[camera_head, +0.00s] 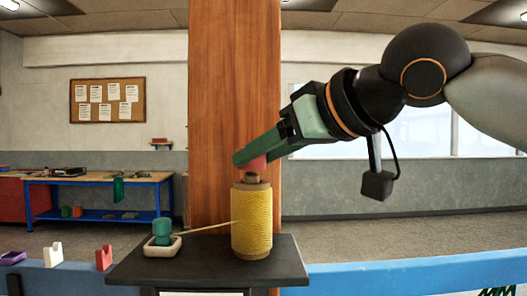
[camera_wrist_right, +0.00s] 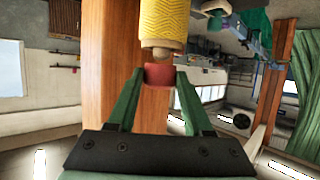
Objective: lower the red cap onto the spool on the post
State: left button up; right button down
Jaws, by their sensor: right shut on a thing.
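The red cap (camera_head: 254,164) is between the green fingers of my right gripper (camera_head: 254,153), which is shut on it; the fingers hide part of it. The yellow spool (camera_head: 252,220) stands upright on the dark stand, with the brown tip of the post (camera_head: 252,176) showing above it. The cap is directly above this tip, very close; I cannot tell if they touch. In the right wrist view, the cap (camera_wrist_right: 160,75) sits between the fingertips (camera_wrist_right: 160,78), beside the post tip (camera_wrist_right: 161,53) and spool (camera_wrist_right: 163,20). My left gripper is not in view.
A dark stand top (camera_head: 195,266) carries the spool and a green object in a white dish (camera_head: 163,245). A thin line runs from there to the spool. A wide wooden column (camera_head: 235,80) rises behind. Blue rails (camera_head: 400,275) cross the front.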

jog(key=shift+f, duration=0.15)
jog(key=shift+f+b, duration=0.45)
jog(key=shift+f, duration=0.1)
jog(key=shift+c, duration=1.1)
grip_release()
jog(key=b+v, duration=0.1)
jog(key=v, duration=1.1)
jog(key=shift+d+r, duration=0.15)
jog(key=shift+s, duration=0.15)
